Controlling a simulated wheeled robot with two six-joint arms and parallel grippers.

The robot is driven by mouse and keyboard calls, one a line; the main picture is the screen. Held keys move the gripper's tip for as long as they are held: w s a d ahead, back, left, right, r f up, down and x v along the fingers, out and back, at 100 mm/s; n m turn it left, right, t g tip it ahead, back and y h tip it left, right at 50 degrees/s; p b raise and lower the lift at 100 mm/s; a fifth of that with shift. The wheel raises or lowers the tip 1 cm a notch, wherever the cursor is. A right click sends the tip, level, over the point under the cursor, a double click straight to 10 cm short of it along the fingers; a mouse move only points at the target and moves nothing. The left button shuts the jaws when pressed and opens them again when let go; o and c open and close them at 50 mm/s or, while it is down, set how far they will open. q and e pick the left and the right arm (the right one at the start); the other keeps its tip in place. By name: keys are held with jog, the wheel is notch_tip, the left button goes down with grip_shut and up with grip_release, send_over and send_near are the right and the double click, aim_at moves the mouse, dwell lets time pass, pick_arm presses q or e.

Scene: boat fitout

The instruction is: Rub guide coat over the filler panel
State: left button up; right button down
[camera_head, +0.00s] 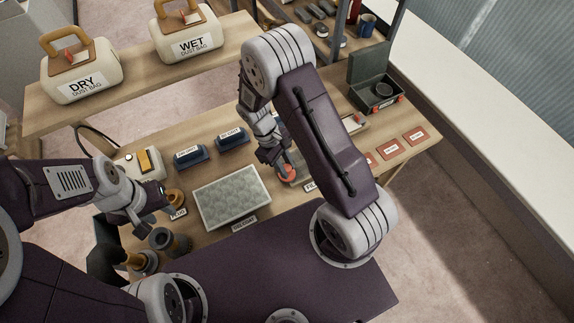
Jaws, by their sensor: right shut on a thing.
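My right gripper (273,153) is shut on a small orange-red knobbed thing (288,171), which looks like an applicator. It is held low over the bench, at a grey surface right of the mottled panel; I cannot tell whether it touches. A label there starting with "FI" is partly hidden behind my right arm. The pale mottled panel (232,196) lies flat on the bench, with a small label at its front edge. My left gripper (162,197) is low at the bench's left, close beside a round orange-brown thing (176,198). I cannot see whether its jaws are open.
Two dark labelled blocks (191,156) lie behind the panel on the bench (210,125). Red cards (414,136) and an open dark box (377,93) are at the right. DRY (83,89) and WET (195,46) dust bags stand on a back shelf. Dark cylinders (172,242) stand front left.

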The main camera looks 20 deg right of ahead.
aim_at(287, 166)
notch_tip(287, 166, up, 4)
jog(key=p, duration=0.3)
jog(key=shift+r, duration=0.1)
jog(key=shift+d+r+p, duration=0.1)
jog(key=shift+r+p, duration=0.25)
jog(key=shift+p, duration=0.1)
jog(key=shift+a+r+p, duration=0.2)
jog(key=shift+r+p, duration=0.85)
jog(key=shift+r, duration=0.1)
jog(key=shift+r+p, duration=0.4)
jog(key=shift+r, duration=0.05)
jog(key=shift+d, duration=0.1)
